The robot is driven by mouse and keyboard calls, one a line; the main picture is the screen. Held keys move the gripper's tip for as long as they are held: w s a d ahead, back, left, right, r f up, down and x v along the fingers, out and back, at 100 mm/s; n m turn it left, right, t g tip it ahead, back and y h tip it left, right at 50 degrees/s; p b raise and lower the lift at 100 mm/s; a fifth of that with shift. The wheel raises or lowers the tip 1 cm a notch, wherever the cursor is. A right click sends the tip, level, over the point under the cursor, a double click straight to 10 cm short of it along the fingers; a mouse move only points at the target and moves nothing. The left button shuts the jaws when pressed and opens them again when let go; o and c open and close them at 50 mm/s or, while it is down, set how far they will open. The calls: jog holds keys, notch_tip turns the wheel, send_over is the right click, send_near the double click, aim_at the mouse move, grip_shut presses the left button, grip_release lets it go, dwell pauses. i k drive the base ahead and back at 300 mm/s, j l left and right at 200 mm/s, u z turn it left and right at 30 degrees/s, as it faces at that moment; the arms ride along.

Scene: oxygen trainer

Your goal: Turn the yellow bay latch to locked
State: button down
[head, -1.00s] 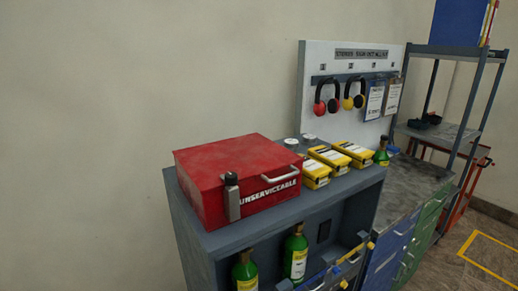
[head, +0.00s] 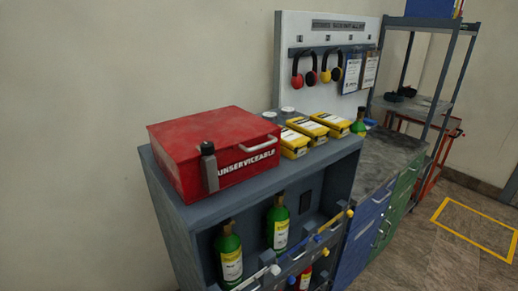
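Small coloured latch handles sit along the front rail of the grey cabinet (head: 172,222). A yellow latch (head: 350,213) is at the right end of the rail, a blue one (head: 317,238) is left of it, and a white one (head: 274,270) is farther left. Another small yellow piece (head: 323,254) shows just below the blue latch; I cannot tell what it is. The latches are too small to read as locked or unlocked. My gripper is not in view.
Green bottles (head: 230,258) (head: 278,228) stand in the cabinet bays. A red box marked UNSERVICEABLE (head: 205,140) and several yellow cases (head: 309,128) sit on top. Blue drawers (head: 365,232) adjoin on the right. Floor (head: 410,260) is clear at right.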

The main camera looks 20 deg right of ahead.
aim_at(349, 213)
jog(key=i+l, duration=0.85)
jog(key=i, duration=0.2)
